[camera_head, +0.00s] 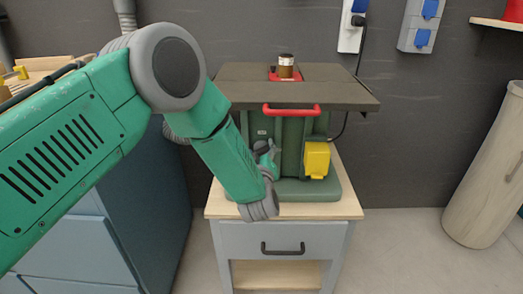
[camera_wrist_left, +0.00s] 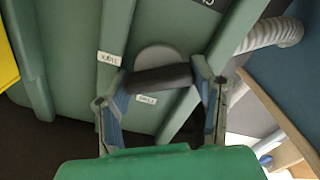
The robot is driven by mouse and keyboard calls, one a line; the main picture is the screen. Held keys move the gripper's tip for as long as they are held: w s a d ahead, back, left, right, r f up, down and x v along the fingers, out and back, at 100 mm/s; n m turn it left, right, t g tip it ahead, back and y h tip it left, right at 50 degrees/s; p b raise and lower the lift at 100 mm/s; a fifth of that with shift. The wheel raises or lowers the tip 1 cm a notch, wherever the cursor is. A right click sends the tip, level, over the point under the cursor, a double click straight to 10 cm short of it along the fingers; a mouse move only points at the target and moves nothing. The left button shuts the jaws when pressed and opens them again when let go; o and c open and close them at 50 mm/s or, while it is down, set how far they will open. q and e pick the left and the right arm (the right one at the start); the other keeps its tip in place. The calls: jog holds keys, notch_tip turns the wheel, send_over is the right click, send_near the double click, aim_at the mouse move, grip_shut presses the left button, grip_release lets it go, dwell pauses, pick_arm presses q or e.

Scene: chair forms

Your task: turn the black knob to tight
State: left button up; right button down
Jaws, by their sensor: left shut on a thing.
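The black knob (camera_wrist_left: 160,80) shows in the left wrist view as a dark bar in front of a round grey base on the green machine (camera_head: 290,148). My left gripper (camera_wrist_left: 160,85) is shut on the knob, with one finger at each end of the bar. Two small white labels (camera_wrist_left: 109,58) sit on the machine near the knob; their text is too small to read surely. In the head view my left gripper (camera_head: 265,153) is at the machine's front left, and the knob is hidden there. My right gripper is not in view.
The machine stands on a wooden-topped cabinet (camera_head: 285,241). A red handle (camera_head: 291,110) and a yellow box (camera_head: 316,160) are on its front, right of my gripper. A grey hose (camera_wrist_left: 270,35) runs beside it. Blue drawers (camera_head: 150,190) stand at left.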

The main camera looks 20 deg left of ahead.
pick_arm(q)
jog(key=n, duration=0.5)
jog(key=shift+a+f+n, duration=0.1)
jog(key=shift+f+n, duration=0.15)
jog(key=shift+n, duration=0.05)
jog(key=n, duration=0.3)
jog(key=n+b, duration=0.1)
jog(key=n, duration=0.1)
jog(key=shift+s+f+n+b, duration=0.1)
jog(key=shift+f+n+b, duration=0.1)
jog(key=shift+n+b, duration=0.15)
jog(key=shift+n, duration=0.25)
jog(key=o, duration=1)
jog(key=shift+f, duration=0.1)
jog(key=shift+o, duration=0.8)
jog(key=shift+a, duration=0.1)
jog(key=shift+r, duration=0.2)
jog(key=shift+s, duration=0.2)
jog(key=v, duration=1.1)
jog(key=shift+s, duration=0.25)
